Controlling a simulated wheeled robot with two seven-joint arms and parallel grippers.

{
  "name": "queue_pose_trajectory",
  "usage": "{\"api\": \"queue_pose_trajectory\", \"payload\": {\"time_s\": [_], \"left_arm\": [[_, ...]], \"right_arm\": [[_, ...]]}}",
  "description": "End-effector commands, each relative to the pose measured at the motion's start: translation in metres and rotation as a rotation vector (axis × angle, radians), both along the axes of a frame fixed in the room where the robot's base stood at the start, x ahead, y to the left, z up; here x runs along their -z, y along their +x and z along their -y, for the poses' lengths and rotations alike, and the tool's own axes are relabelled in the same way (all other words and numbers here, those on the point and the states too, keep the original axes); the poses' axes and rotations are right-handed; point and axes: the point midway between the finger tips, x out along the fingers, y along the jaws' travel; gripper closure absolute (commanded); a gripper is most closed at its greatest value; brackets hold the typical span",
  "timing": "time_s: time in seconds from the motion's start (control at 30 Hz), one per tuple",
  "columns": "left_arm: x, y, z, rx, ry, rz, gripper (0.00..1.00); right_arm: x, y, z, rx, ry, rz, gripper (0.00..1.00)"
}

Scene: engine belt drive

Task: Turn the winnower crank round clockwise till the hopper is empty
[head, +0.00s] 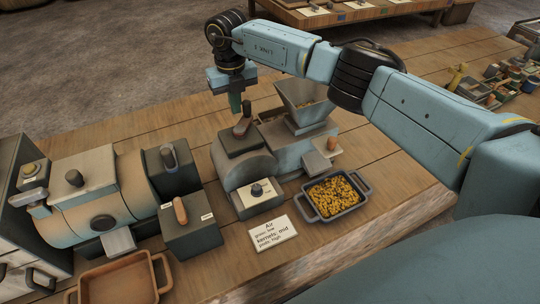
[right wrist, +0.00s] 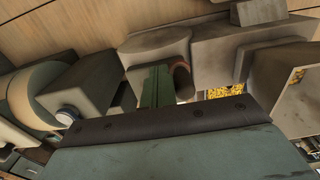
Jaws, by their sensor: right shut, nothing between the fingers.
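The grey winnower (head: 290,150) stands on the wooden table, with its flared hopper (head: 305,92) on top. A little tan material shows inside the hopper; its amount is hard to tell. The crank handle (head: 242,125) stands up from a dark block on the machine's left part. My right gripper (head: 236,104) points down just above and behind the handle, its green fingers shut and empty. In the right wrist view the shut fingers (right wrist: 157,86) are close beside the reddish-brown handle (right wrist: 182,80); I cannot tell whether they touch. My left gripper is not in view.
A grey tray (head: 365,184) of yellow kernels sits under the winnower's spout. A dial box (head: 258,198) and an air-setting card (head: 272,233) are in front. A lever box (head: 192,232), an engine (head: 82,200) and an empty brown tray (head: 160,262) are at left.

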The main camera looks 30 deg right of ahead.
Motion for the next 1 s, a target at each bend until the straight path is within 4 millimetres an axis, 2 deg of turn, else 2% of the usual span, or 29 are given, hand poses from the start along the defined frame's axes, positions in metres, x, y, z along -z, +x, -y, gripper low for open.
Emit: {"api": "queue_pose_trajectory", "payload": {"time_s": [0.03, 0.2, 0.43, 0.7, 1.0], "left_arm": [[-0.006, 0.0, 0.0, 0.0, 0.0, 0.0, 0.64], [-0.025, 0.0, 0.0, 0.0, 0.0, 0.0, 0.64], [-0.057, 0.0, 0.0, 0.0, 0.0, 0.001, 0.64], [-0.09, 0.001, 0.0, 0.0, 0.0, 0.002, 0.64], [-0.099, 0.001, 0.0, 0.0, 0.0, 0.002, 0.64]], "right_arm": [[-0.002, -0.003, 0.009, 0.002, -0.001, -0.001, 1.0], [-0.005, -0.02, 0.03, 0.0, -0.003, -0.002, 1.0], [-0.006, -0.053, 0.041, -0.003, -0.002, -0.003, 1.0], [-0.005, -0.091, 0.027, -0.003, -0.002, -0.004, 1.0], [-0.001, -0.108, -0.015, -0.004, 0.001, 0.001, 1.0]]}}
